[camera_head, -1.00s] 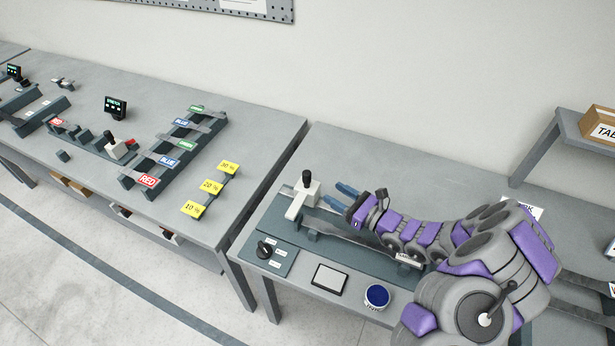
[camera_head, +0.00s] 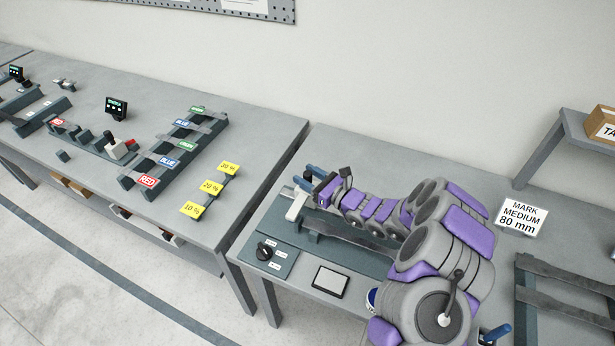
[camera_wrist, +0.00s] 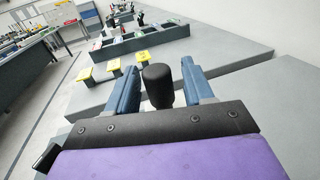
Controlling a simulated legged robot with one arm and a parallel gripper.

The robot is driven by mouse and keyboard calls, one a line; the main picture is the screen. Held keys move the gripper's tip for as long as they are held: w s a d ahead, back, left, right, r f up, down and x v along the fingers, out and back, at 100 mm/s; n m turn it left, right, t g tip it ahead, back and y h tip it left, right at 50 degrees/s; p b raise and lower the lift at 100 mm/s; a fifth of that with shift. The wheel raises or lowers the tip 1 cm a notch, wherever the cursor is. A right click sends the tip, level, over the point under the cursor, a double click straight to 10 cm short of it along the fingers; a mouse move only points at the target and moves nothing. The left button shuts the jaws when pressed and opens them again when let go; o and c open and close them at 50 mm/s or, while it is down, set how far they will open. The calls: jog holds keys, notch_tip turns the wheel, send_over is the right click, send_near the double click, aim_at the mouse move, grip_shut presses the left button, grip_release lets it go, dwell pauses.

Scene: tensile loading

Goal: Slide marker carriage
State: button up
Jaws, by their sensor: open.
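The marker carriage is a white block (camera_head: 297,206) with a black knob, at the left end of its rail on the right-hand bench. In the wrist view the black knob (camera_wrist: 158,86) stands upright between the two blue fingers. My gripper (camera_head: 317,172) is open around the knob; the wrist view shows a gap on both sides of it (camera_wrist: 160,88). In the head view the fingers and wrist hide the knob. A sign (camera_head: 523,217) reading "MARK MEDIUM 80 mm" stands at the right of the bench.
A panel with a black dial (camera_head: 264,251) and a flat pad (camera_head: 330,281) lie at the bench front. Yellow percentage tags (camera_head: 211,187) and a colour-labelled rack (camera_head: 176,152) are on the left bench. A shelf with a box (camera_head: 602,124) stands at the right.

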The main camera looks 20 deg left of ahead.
grip_shut()
dwell(0.3)
jog(key=shift+d, duration=0.1)
